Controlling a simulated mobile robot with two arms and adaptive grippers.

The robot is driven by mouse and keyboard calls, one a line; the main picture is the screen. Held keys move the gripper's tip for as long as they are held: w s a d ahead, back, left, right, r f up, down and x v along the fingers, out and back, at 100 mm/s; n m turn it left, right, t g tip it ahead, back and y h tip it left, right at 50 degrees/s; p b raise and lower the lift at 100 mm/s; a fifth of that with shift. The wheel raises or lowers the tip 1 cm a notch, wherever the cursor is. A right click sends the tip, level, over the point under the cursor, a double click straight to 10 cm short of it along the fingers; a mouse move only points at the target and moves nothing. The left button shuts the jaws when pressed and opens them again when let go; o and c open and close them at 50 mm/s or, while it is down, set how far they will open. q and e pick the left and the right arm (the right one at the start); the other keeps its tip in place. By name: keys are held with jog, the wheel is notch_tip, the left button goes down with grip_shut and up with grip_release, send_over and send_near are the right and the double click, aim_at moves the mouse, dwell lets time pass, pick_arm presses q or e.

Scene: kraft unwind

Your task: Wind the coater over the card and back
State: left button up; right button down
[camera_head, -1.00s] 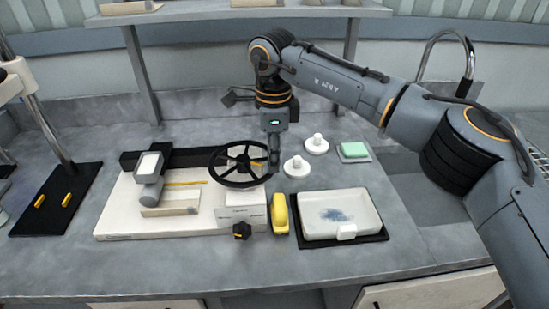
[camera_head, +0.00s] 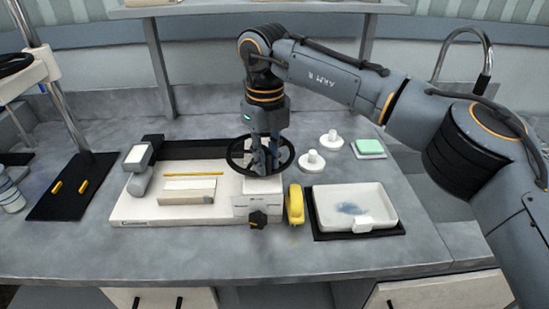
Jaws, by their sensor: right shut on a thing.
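The coater has a white base (camera_head: 130,207), a black rail at the back and a black handwheel (camera_head: 291,157) at its right end. Its grey carriage with a roller (camera_head: 140,165) stands at the left end of the base, left of the card. My left gripper is not in view.
A black knob (camera_head: 258,218) is on the coater's front. A yellow tool (camera_head: 295,204) and a white tray (camera_head: 380,195) on a black mat are to the right. Two white knobbed pieces (camera_head: 312,162) and a green block (camera_head: 369,147) lie behind. The front bench is clear.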

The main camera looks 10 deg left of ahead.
jog(key=shift+s+a+m, duration=0.2)
jog(key=shift+a+m, duration=0.4)
jog(key=shift+m, duration=0.4)
jog(key=c, duration=1.2)
grip_release()
jog(key=shift+a, duration=0.1)
jog(key=shift+r, duration=0.25)
notch_tip(320, 180, up, 12)
jog(key=shift+f, duration=0.25)
